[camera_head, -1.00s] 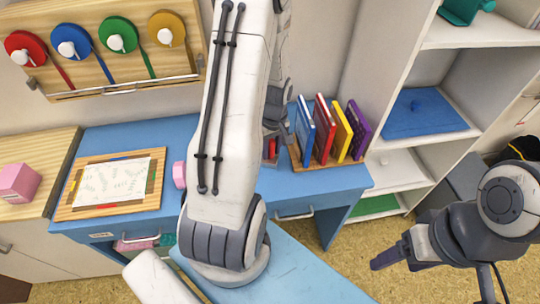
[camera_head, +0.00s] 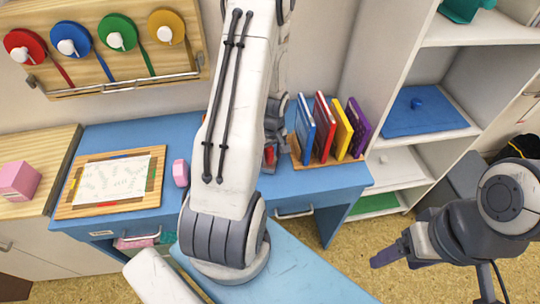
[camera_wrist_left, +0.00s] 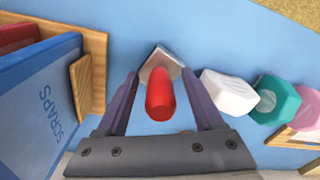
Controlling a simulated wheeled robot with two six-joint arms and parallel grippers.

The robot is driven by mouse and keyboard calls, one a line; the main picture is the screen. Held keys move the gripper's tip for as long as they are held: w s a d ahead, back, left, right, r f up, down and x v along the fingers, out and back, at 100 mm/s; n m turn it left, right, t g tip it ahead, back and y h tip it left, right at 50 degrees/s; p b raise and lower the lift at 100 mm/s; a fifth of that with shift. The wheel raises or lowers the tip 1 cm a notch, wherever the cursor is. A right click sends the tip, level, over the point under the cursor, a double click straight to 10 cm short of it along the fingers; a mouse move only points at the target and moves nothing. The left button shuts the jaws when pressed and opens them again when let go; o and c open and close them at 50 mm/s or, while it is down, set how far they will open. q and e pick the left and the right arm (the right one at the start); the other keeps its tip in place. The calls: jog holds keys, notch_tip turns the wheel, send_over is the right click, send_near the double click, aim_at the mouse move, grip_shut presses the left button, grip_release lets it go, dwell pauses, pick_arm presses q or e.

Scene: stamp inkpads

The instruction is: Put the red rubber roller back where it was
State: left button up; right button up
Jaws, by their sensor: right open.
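In the left wrist view a red roller-like piece (camera_wrist_left: 160,97) with a rounded end stands between the fingers of my left gripper (camera_wrist_left: 158,74). A pale grey, angular piece (camera_wrist_left: 160,61) shows at its far end; whether the two are joined I cannot tell. The fingers are apart, with visible gaps on both sides of the red piece. In the head view a bit of red (camera_head: 269,155) shows beside my left arm, which hides most of that spot. My right gripper (camera_head: 378,262) is empty over the floor at the right, away from the desk.
White (camera_wrist_left: 230,94), teal (camera_wrist_left: 275,100) and pink (camera_wrist_left: 306,108) blocks stand in a row beside the red piece. A wooden book rack (camera_wrist_left: 92,75) with upright books is close on the other side. A framed paper board (camera_head: 65,212) lies on the blue desk.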

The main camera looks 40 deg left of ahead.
pick_arm(q)
jog(key=shift+r, duration=0.1)
jog(key=shift+r+p, duration=0.25)
jog(key=shift+p, duration=0.1)
jog(key=r, duration=1.1)
jog(key=shift+d+r+b, duration=0.3)
jog(key=shift+r+b, duration=0.05)
jog(key=s+d+r+m, duration=0.2)
jog(key=d+r+m, duration=0.3)
jog(key=d, duration=0.5)
jog(key=s+d+r+m, duration=0.1)
jog(key=d+r+m, duration=0.1)
jog(key=d+m, duration=0.6)
jog(key=s+d+r+m+h, duration=0.1)
jog(key=s+d+r+m, duration=0.2)
jog(key=s+d+m, duration=0.5)
jog(key=s+d, duration=0.3)
jog(key=s, duration=0.2)
jog(key=shift+d+r+h, duration=0.2)
jog(key=shift+d+h, duration=0.1)
jog(key=shift+d, duration=0.05)
